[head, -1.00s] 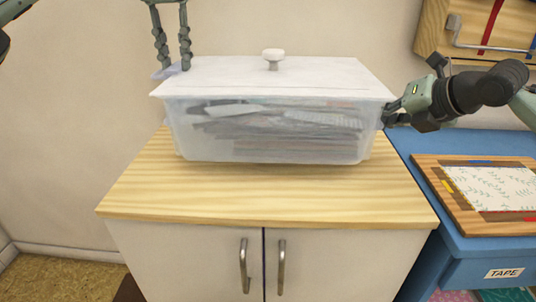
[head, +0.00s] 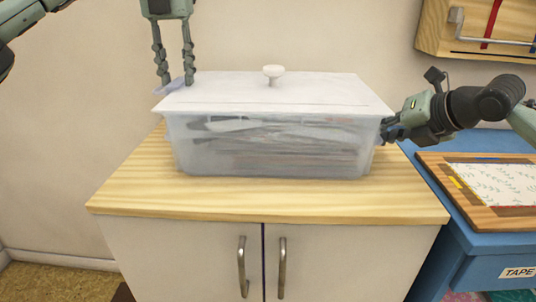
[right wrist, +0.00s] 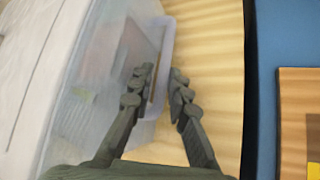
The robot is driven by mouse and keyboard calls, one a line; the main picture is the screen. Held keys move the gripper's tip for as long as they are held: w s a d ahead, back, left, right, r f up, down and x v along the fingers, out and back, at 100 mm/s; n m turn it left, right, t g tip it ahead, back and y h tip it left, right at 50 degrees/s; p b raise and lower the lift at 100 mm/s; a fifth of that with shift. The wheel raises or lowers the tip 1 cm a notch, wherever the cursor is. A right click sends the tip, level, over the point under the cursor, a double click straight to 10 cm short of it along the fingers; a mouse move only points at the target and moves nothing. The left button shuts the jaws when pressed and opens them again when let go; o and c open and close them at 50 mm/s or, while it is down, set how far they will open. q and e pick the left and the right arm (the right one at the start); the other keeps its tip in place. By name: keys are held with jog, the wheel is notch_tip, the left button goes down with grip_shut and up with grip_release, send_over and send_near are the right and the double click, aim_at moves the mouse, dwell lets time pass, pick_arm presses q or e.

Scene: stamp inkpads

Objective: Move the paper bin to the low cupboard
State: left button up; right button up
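The paper bin (head: 275,148) is a translucent box with papers inside and a white lid (head: 300,92) with a round knob. It is level on the wooden top of the low cupboard (head: 250,202), and I see no clear gap under it. My left gripper (head: 175,84) points down at the bin's left end, its fingers on either side of the pale handle there. My right gripper (head: 388,130) is at the right end. In the right wrist view its fingers (right wrist: 160,85) close in on the bin's right handle (right wrist: 164,50). The left fingers' contact is partly hidden.
A blue table (head: 480,238) with a TAPE label stands right of the cupboard and bears a framed wooden board (head: 462,205). A wooden wall rack (head: 440,22) hangs at the upper right. Bare cupboard top shows in front of the bin.

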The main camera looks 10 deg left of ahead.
pick_arm(q)
jog(key=shift+o, duration=0.8)
jog(key=shift+r, duration=0.1)
pick_arm(e)
jog(key=shift+o, duration=0.8)
jog(key=shift+r, duration=0.1)
pick_arm(q)
jog(key=shift+r, duration=0.1)
notch_tip(320, 180, up, 7)
jog(key=shift+r, duration=0.1)
pick_arm(e)
jog(key=shift+s+d, duration=0.1)
pick_arm(q)
jog(key=shift+r, duration=0.25)
pick_arm(e)
jog(key=v, duration=1.1)
jog(key=shift+s+d+r, duration=0.15)
jog(key=shift+s+r, duration=0.1)
jog(key=shift+s, duration=0.05)
